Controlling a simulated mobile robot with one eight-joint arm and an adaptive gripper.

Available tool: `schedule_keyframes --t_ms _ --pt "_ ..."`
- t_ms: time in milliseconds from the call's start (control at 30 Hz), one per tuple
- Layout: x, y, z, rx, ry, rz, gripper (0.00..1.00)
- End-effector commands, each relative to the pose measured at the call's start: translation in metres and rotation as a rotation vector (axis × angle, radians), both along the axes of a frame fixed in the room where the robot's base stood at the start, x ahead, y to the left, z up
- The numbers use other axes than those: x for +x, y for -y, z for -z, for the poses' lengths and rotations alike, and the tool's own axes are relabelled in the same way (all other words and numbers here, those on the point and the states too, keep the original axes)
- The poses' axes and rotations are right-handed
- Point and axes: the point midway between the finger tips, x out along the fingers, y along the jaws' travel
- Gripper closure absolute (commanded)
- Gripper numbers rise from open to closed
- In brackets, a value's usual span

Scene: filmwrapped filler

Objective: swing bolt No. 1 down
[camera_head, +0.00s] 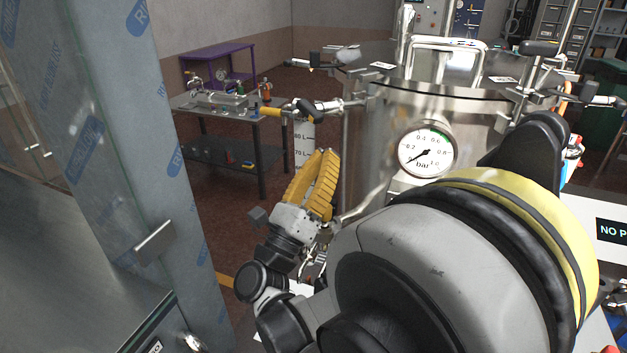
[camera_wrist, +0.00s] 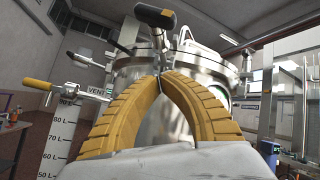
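The steel vessel (camera_head: 385,125) carries swing bolts with dark knobs around its lid. One bolt (camera_head: 308,108) sticks out sideways at the left front; what seems to be the same knob is above my fingertips in the wrist view (camera_wrist: 154,16). Another bolt (camera_head: 538,48) stands upright at the front right. Others stick out at the back left (camera_head: 319,60) and right (camera_head: 598,100). I cannot read which is No. 1. My gripper (camera_head: 325,153) has yellow fingers, with tips together in the wrist view (camera_wrist: 160,77). It is below the left front bolt, with nothing visible between the tips.
A pressure gauge (camera_head: 426,150) faces me on the vessel. A yellow-handled vent valve (camera_wrist: 38,84) sticks out to the left. A film-wrapped panel (camera_head: 100,130) stands at the left. A workbench (camera_head: 210,104) is behind. My arm hides the lower right of the head view.

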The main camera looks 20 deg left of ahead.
Motion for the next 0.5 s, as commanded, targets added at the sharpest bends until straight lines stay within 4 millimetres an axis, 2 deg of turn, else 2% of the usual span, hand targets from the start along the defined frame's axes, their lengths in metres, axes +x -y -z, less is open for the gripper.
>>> schedule_keyframes --t_ms 100,300,500 --pt "0.015 0.003 -0.015 0.000 0.001 0.001 1.00" --pt "0.021 -0.004 -0.040 0.000 0.001 -0.001 1.00" --pt "0.023 -0.007 -0.047 0.000 0.001 -0.001 1.00"
